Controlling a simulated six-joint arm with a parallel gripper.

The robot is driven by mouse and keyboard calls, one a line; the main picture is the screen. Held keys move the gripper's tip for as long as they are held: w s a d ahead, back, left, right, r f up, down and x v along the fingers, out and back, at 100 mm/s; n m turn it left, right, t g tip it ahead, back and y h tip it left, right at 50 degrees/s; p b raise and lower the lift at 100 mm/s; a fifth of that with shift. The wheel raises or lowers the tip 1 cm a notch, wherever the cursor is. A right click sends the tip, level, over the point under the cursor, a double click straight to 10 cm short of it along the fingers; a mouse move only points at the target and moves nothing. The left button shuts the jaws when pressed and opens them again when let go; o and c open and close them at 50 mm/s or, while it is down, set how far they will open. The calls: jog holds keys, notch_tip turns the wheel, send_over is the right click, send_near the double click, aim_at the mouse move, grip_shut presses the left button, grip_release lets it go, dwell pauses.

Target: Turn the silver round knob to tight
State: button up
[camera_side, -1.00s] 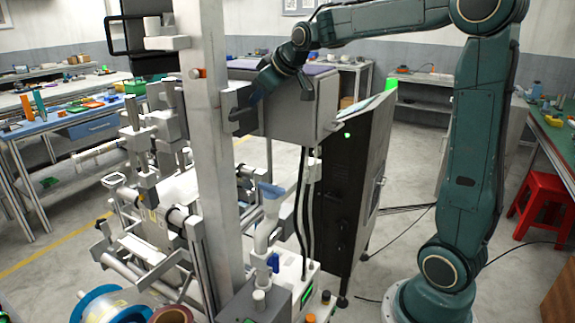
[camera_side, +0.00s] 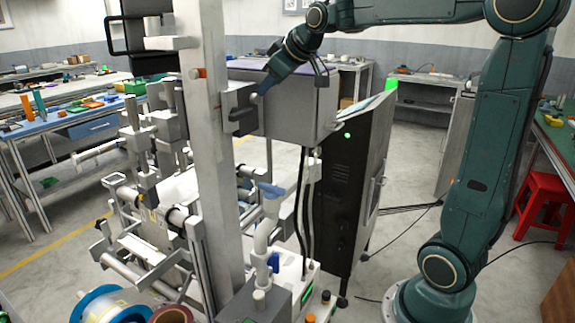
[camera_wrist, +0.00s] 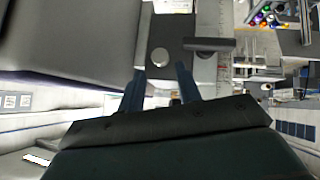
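The silver round knob (camera_wrist: 160,57) shows in the wrist view on a grey metal block (camera_wrist: 175,35), just beyond my fingertips and between their lines. A black handle (camera_wrist: 209,44) sits to its right. My gripper (camera_wrist: 160,70) has its two blue fingers apart, with nothing visible between them. In the side view my gripper (camera_side: 261,92) is beside the block on the upright column, in front of the grey box. The knob is small there, at the fingertips. I cannot tell whether the fingers touch it.
A grey box (camera_side: 300,108) is close behind and right of my gripper. The tall metal column (camera_side: 212,150) stands to its left. A black cabinet (camera_side: 345,190) is below right. Rollers and reels, including a blue-rimmed reel (camera_side: 105,305), are lower left.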

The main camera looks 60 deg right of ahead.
aim_at(257, 98)
jog(key=v, duration=0.8)
jog(key=shift+s+r, duration=0.25)
jog(key=shift+s, duration=0.1)
jog(key=shift+w+a, duration=0.1)
jog(key=shift+a, duration=0.05)
jog(key=a+h, duration=0.1)
jog(key=a+f+n+h, duration=0.2)
jog(key=shift+a+t, duration=0.3)
jog(key=shift+a, duration=0.1)
jog(key=shift+h, duration=0.3)
jog(key=x, duration=1.3)
jog(key=shift+w+d+f, duration=0.1)
jog(key=shift+w+f, duration=0.1)
jog(key=shift+f, duration=0.05)
